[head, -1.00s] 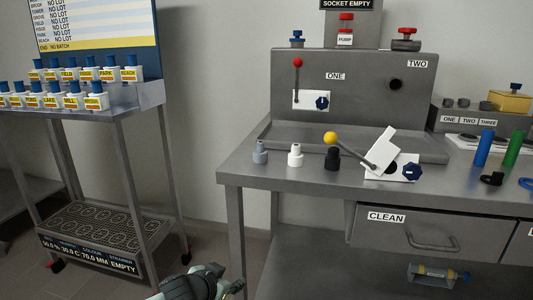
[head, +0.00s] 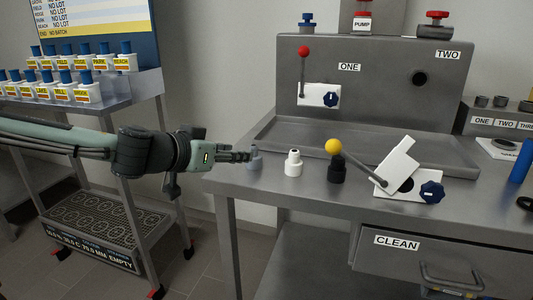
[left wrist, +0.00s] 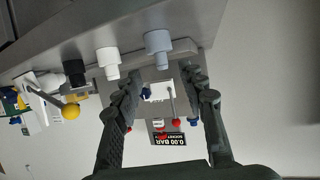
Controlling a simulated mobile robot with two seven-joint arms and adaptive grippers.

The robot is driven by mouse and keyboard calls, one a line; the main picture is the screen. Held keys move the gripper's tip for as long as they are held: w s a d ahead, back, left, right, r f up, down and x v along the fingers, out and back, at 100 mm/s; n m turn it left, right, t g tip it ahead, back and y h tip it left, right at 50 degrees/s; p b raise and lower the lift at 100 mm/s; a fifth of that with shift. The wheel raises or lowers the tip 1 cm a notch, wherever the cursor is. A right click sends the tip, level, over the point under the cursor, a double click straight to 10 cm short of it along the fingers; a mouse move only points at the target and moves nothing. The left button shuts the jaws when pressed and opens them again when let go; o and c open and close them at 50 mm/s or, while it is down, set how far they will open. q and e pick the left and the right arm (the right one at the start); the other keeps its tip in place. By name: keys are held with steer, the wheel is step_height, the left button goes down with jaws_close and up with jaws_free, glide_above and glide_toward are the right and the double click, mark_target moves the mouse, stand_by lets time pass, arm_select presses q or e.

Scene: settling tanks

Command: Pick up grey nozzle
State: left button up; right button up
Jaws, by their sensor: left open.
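The grey nozzle (head: 256,161) stands upright at the left end of the steel bench top, partly hidden by my left gripper's fingertips. My left gripper (head: 243,155) reaches in from the left at about the nozzle's height. In the left wrist view the gripper (left wrist: 161,76) is open and empty, with the grey nozzle (left wrist: 157,46) just beyond and roughly between its fingertips. I cannot tell whether they touch. A white nozzle (head: 293,164) and a black nozzle (head: 336,170) stand to the right of the grey one. My right gripper is not in view.
A yellow-knobbed lever (head: 333,146) on a white plate rises right of the nozzles. A shallow tray (head: 430,160) lies behind them. A rack with several blue-capped bottles (head: 88,91) stands left, behind my left arm.

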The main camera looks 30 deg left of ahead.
mark_target(251, 149)
arm_select(q)
steer(key=shift+w+d, duration=0.1)
steer(key=shift+w, duration=0.6)
steer(key=shift+w+f+p, duration=0.2)
steer(key=shift+w+p, duration=0.25)
steer(key=shift+w, duration=0.15)
steer(key=shift+w+f, duration=0.3)
steer(key=shift+w, duration=0.3)
steer(key=shift+w+f, duration=0.2)
steer(key=shift+w, duration=0.1)
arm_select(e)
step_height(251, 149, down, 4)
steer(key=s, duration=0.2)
arm_select(q)
steer(key=shift+w+f, duration=0.2)
steer(key=shift+w, duration=0.4)
steer(key=b+x, duration=0.2)
steer(key=shift+b, duration=0.4)
steer(key=shift+w+r, duration=0.1)
steer(key=shift+w, duration=0.05)
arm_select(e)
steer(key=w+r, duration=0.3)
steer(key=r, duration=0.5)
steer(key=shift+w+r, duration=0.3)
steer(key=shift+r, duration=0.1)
arm_select(q)
jaws_close()
